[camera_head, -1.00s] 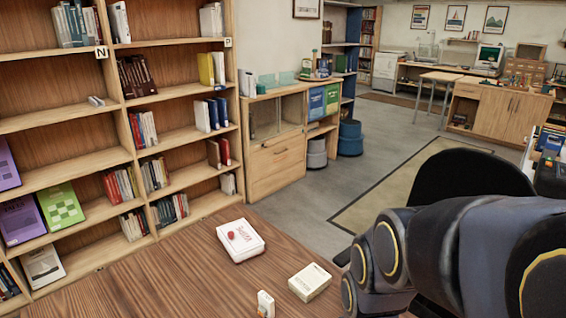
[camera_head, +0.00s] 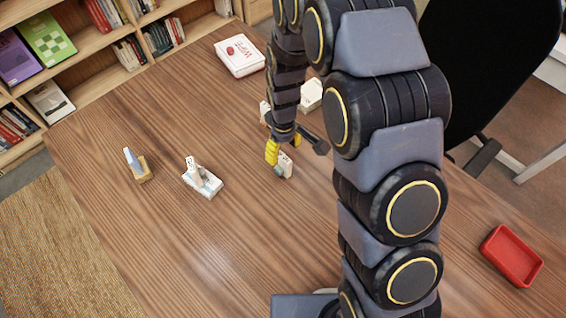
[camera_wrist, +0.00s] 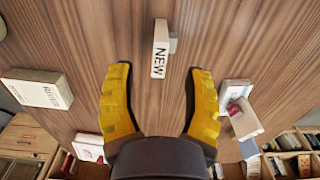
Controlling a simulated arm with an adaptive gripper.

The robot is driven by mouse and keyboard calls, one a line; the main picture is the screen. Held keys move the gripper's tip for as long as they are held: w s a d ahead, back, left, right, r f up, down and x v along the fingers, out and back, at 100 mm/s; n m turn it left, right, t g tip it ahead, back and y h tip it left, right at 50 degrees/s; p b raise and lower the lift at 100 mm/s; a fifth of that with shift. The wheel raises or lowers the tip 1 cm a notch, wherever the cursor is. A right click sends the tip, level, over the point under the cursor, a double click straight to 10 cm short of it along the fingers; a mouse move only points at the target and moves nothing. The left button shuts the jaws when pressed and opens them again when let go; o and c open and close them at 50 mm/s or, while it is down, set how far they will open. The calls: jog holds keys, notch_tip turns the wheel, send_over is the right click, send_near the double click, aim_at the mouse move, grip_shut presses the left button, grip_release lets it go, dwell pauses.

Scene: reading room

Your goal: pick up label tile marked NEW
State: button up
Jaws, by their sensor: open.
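The label tile marked NEW (camera_wrist: 160,62) is a small white block on the wooden table, its black letters facing my wrist camera. A grey piece shows at its side. In the head view, a small white tile (camera_head: 285,167) just under my gripper appears to be the same one. My gripper (camera_wrist: 160,72) is open and empty. Its two yellow fingers are apart, with the tile centred between them and just beyond the tips in the wrist view. In the head view my gripper (camera_head: 284,151) hangs over the tile and partly covers it; contact cannot be told.
Left of the tile are a white stack (camera_head: 204,180) and a wooden holder with a white piece (camera_head: 137,167). A beige box (camera_head: 310,95) and a small white item (camera_head: 264,112) lie behind my arm. The WIPE box (camera_head: 239,56) is farther back. A red tray (camera_head: 512,255) is right.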

aim_at(283, 157)
jog(key=shift+w+f, duration=0.1)
jog(key=shift+f, duration=2.7)
grip_shut()
